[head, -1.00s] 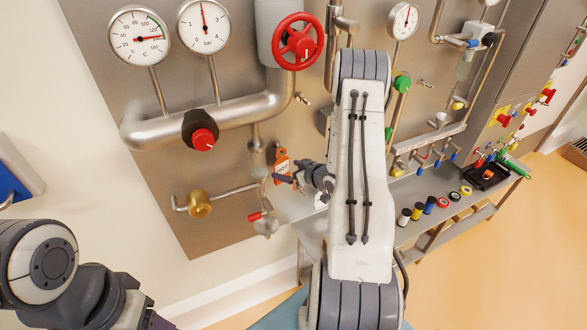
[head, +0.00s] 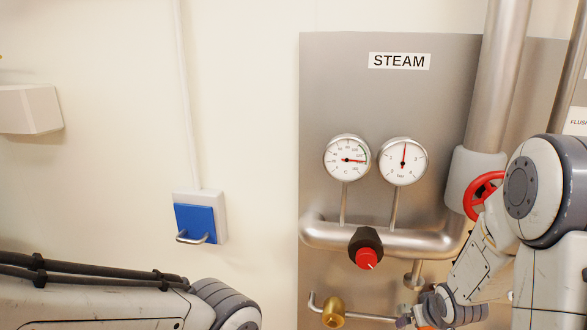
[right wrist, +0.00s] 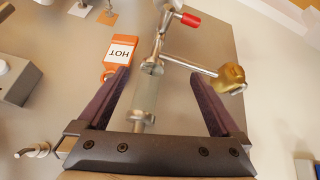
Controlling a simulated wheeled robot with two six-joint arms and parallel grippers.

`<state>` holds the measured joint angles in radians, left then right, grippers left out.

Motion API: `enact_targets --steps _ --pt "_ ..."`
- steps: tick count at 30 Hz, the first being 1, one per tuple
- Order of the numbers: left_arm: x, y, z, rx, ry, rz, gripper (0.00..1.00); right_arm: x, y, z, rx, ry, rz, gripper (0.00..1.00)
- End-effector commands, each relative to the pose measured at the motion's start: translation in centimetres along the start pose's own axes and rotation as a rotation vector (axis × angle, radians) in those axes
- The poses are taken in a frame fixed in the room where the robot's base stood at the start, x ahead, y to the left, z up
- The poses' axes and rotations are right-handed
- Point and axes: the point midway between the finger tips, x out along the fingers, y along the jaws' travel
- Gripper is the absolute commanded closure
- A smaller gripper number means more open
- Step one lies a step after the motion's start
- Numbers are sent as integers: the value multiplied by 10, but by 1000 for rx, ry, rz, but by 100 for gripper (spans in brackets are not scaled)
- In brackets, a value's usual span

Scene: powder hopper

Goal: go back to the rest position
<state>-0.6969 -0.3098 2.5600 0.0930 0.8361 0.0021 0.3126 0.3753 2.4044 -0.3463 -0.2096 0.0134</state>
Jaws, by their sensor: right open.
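My right gripper (head: 422,312) is low in the head view, in front of the steel steam panel (head: 325,80). In the right wrist view my right gripper (right wrist: 158,75) is open, with its two dark fingers spread wide and nothing clamped between them. A glassy pipe section (right wrist: 146,98) and a red-tipped valve handle (right wrist: 188,20) show between and beyond the fingers; the exact gap cannot be told. An orange HOT tag (right wrist: 122,50) hangs beside the left finger. My left arm crosses the lower left of the head view; its gripper is out of view.
A brass fitting (head: 333,312) sits left of my right gripper and also shows in the right wrist view (right wrist: 231,78). Above are a red-knobbed valve (head: 366,258), two gauges (head: 347,158) and a red handwheel (head: 480,190). A blue wall box (head: 195,222) is at left, amid bare wall.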

Motion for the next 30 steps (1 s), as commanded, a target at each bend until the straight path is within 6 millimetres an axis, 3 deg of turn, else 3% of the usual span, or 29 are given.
enact_targets --steps 1,6,12,15,21,30 --pt "0 0 0 0 0 0 41 -26 -26 5 -2 -53 -11 0" --pt "0 0 0 0 0 0 41 -106 -104 64 29 -290 -102 0" --pt "14 -1 1 1 0 0 41 -160 -192 103 -251 -383 -248 0" --pt "19 -1 1 1 0 0 41 -186 -217 125 -382 -417 -301 0" --pt "22 -2 1 1 0 0 41 -219 -236 155 -537 -459 -358 0" --pt "22 -2 1 1 0 0 41 -225 -238 160 -561 -469 -365 0"
